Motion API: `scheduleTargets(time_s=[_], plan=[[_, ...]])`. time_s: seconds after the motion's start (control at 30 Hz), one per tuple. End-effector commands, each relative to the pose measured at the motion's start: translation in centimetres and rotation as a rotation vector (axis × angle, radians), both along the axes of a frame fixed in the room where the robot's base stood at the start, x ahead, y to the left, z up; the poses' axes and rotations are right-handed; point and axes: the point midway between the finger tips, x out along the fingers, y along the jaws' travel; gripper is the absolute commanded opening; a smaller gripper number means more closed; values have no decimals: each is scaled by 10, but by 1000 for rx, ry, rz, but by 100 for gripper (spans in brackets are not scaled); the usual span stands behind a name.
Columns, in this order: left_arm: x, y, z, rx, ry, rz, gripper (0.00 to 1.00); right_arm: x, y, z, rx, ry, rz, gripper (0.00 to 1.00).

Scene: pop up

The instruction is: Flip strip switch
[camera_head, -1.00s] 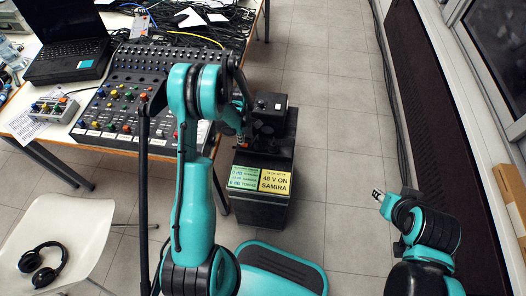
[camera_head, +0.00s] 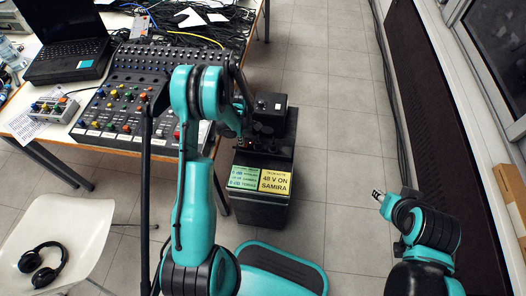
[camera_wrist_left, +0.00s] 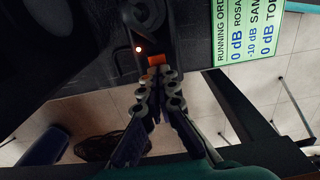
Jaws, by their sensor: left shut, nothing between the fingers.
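The strip switch, a small orange-red rocker (camera_wrist_left: 156,60), shows in the left wrist view on a dark housing with a small lit light (camera_wrist_left: 138,49) beside it. My left gripper (camera_wrist_left: 160,76) is shut and empty, its fingertips right at the near edge of the rocker. I cannot tell whether they press on it. My right gripper (camera_head: 377,195) is away from the box, over the floor at the right.
The table with the mixing console (camera_head: 128,80) and laptop (camera_head: 68,46) stands left of the box. A green label (camera_wrist_left: 240,32) is close to the left gripper. A white chair (camera_head: 85,225) with headphones (camera_head: 43,257) is at lower left. The floor right of the box is clear.

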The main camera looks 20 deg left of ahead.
Motion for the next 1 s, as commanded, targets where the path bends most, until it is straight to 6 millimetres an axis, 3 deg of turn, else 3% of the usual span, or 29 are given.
scheduleTargets(time_s=[0.17,1.0], plan=[[0,0,3,0,1,0,0,0,0,2,0,0,0,35],[0,0,70,0,0,0,0,0,0,39,0,0,0,35]])
